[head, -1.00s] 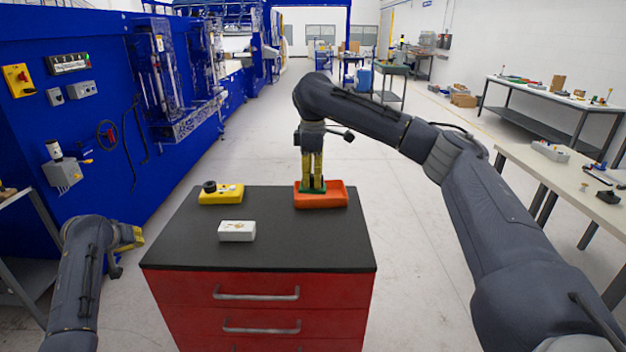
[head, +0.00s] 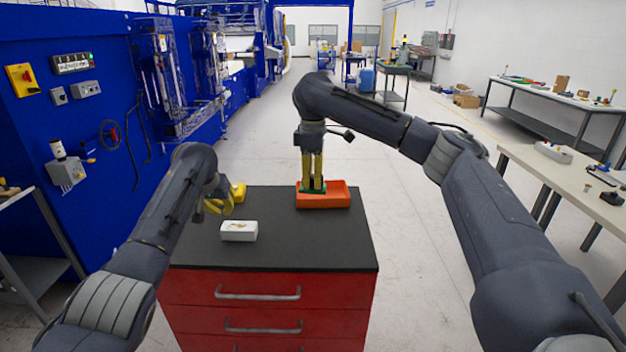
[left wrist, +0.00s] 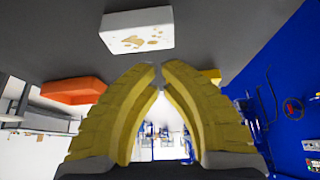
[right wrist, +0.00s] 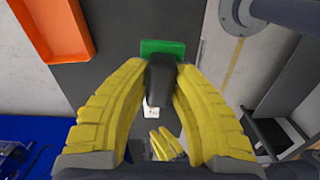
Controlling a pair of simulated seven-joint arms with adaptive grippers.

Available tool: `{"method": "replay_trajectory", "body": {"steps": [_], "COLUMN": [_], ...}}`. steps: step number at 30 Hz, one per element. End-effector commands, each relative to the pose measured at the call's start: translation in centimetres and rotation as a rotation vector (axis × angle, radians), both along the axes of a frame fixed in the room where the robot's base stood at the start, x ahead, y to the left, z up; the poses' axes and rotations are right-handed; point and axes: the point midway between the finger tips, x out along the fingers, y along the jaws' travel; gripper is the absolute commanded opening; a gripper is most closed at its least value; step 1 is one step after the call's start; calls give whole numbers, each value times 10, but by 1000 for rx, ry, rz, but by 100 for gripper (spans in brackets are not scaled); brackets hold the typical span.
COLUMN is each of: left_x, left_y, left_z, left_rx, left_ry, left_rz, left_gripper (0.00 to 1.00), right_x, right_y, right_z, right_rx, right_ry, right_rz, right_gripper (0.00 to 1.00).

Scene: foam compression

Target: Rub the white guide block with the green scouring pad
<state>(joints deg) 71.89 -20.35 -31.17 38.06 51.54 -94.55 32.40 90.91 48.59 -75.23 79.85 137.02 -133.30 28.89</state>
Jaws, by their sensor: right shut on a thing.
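The white guide block (head: 239,231) lies on the dark cabinet top, with brownish marks on its upper face; it also shows in the left wrist view (left wrist: 138,30). The green scouring pad (right wrist: 175,47) has a dark handle, and my right gripper (right wrist: 163,66) is shut on that handle.
A yellow item (head: 239,192) sits behind my left gripper, partly hidden. The cabinet top (head: 310,245) is bare to the right of and in front of the block. A blue machine (head: 60,140) stands on the left.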

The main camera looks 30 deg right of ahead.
Motion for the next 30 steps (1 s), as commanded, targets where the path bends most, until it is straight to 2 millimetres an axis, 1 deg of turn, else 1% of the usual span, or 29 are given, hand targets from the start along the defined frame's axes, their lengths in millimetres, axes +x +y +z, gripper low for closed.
{"method": "replay_trajectory", "body": {"steps": [2, 16, 21, 30], "left_x": [-2, -2, -2, -2], "left_y": [-2, -2, -2, -2], "left_z": [-3, -41, -46, -48], "left_rx": [6, 7, 7, 7], "left_ry": [2, 2, 1, 1], "left_rz": [-3, -3, -4, -4], "left_gripper": [0, 0, 0, 0], "right_x": [0, 0, 0, 0], "right_y": [0, 0, 0, 0], "right_z": [0, 0, 0, 0], "right_rx": [0, 0, 0, 0], "right_ry": [0, 0, 0, 0], "right_rz": [0, 0, 0, 0], "right_gripper": [0, 0, 0, 0]}}
